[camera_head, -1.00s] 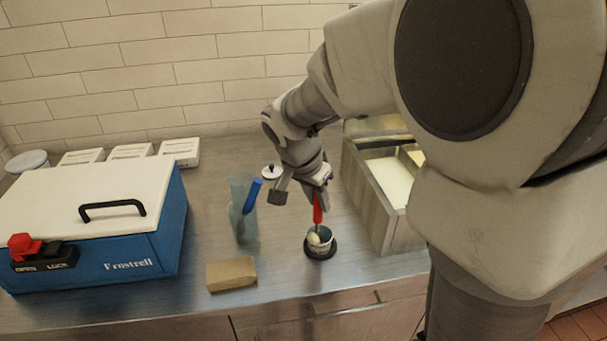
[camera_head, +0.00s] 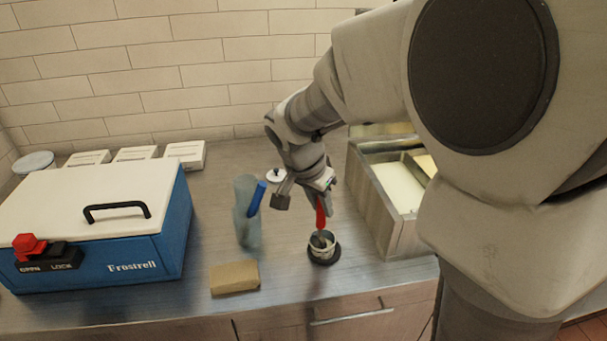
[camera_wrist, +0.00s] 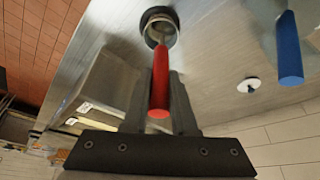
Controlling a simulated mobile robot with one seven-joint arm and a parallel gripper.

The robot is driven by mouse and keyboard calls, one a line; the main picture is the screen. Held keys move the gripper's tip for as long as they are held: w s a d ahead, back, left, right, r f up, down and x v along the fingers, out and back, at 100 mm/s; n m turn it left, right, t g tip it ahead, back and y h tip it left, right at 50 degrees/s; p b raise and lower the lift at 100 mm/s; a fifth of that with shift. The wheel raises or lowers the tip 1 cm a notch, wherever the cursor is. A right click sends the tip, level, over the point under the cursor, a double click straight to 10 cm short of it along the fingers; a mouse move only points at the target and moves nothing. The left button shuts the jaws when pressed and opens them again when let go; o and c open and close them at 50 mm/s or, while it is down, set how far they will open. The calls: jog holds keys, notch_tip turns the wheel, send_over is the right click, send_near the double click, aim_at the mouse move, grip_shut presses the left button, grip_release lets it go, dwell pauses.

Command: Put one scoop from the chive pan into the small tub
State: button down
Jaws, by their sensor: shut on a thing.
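My gripper (camera_head: 322,193) is shut on the red handle of a scoop (camera_head: 320,213), above the small tub. The red handle also shows between the fingers in the wrist view (camera_wrist: 160,80). The small tub (camera_head: 324,255) is a pale, round cup standing on a dark round base on the counter. The scoop's dark lower end is at or inside the tub's mouth; its load cannot be made out. The tub's round rim (camera_wrist: 160,20) lies beyond the handle in the wrist view. Pans with pale contents (camera_head: 398,187) sit in a box at right; which is chive is unclear.
A blue-handled tool (camera_head: 257,198) stands in a clear bluish holder (camera_head: 246,230) left of the tub. A tan block (camera_head: 234,278) lies at front. A white lid (camera_head: 275,176) is behind. A blue cooler (camera_head: 150,240) fills the left. Bare counter surrounds the tub.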

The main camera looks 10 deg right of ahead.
jog(key=shift+w+d, duration=0.35)
jog(key=shift+d, duration=0.2)
notch_tip(320, 180, up, 9)
jog(key=p, duration=0.5)
dwell(0.9)
